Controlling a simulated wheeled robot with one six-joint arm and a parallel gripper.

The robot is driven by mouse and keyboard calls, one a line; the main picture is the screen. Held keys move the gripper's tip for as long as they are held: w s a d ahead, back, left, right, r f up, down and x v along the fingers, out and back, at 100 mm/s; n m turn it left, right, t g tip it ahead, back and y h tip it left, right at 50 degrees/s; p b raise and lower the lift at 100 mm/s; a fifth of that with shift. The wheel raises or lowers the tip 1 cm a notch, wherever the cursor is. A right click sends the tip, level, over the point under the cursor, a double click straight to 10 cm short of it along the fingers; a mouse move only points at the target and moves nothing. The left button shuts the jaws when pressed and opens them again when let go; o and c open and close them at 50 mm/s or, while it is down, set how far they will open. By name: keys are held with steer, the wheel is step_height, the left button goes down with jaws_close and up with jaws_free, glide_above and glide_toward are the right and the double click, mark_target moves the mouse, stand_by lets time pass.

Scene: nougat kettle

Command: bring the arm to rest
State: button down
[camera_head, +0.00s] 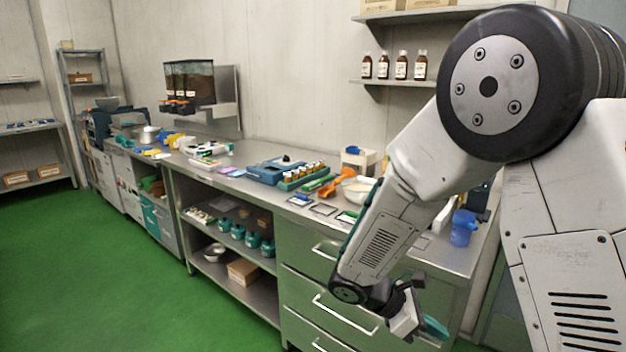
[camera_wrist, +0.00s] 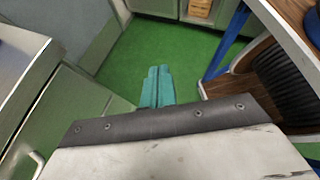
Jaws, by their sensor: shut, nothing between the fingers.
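My gripper (camera_head: 434,327) hangs low in front of the steel counter's drawers in the head view, at the end of my bent arm. Its teal fingers also show in the wrist view (camera_wrist: 157,86), side by side and shut with nothing between them. They point toward the green floor (camera_wrist: 190,55). My arm covers part of the counter's right end in the head view.
The steel counter (camera_head: 262,157) carries a blue scale (camera_head: 277,170), a tray of small bottles, a white bowl and a blue jug (camera_head: 462,228). Drawer handles (camera_head: 345,314) stick out near my gripper. Open green floor (camera_head: 120,270) lies to the left.

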steer(key=s+d+r+m+t+y, duration=0.2)
steer(key=s+r+m+t+y, duration=0.1)
steer(key=s+r+m+y, duration=0.8)
steer(key=shift+s+r+m+t, duration=0.3)
steer(key=shift+s+r+m, duration=2.95)
steer(key=shift+s, duration=1.8)
steer(key=shift+r+n, duration=0.45)
